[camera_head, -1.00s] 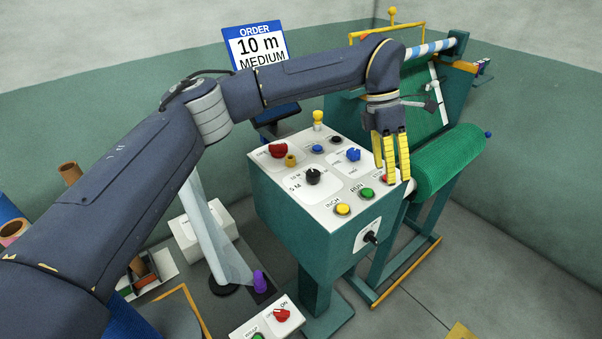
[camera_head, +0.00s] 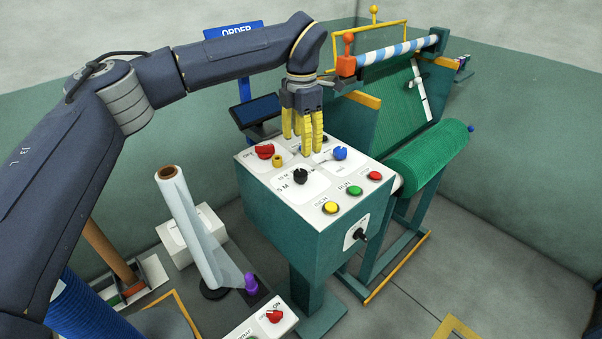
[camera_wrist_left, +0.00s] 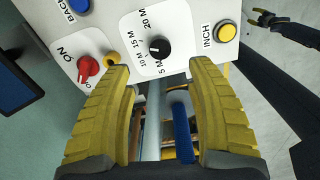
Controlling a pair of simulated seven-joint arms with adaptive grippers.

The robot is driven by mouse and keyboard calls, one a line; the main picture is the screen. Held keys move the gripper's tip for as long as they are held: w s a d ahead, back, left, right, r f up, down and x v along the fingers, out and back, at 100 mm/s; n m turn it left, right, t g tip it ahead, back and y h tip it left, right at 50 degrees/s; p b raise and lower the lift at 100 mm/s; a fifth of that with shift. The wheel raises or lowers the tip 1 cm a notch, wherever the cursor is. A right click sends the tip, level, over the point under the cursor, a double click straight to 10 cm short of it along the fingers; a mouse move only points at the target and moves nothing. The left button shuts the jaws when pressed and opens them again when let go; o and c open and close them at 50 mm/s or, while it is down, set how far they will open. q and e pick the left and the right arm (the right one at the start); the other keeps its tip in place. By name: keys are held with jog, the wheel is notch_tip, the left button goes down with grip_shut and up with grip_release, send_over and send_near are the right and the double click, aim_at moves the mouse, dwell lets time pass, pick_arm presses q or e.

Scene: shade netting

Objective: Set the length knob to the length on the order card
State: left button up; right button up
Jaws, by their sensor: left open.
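The length knob (camera_head: 300,176) is black and sits on the white top of the teal control box. In the left wrist view the knob (camera_wrist_left: 159,47) has a white mark and stands among the labels 5 M, 10 M, 15 M and 20 M. I cannot tell exactly which label the mark meets. My left gripper (camera_head: 302,147) is open and empty, its yellow fingers pointing down just behind the knob, apart from it. In the wrist view the knob lies just beyond the gap between the fingertips (camera_wrist_left: 162,68).
A green net roll (camera_head: 428,158) is on the right. A clear-wrapped tube (camera_head: 192,230) stands left.

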aim_at(301, 172)
pick_arm(q)
notch_tip(301, 172, down, 11)
jog(key=shift+r, duration=0.15)
dwell(0.4)
grip_shut()
dwell(0.4)
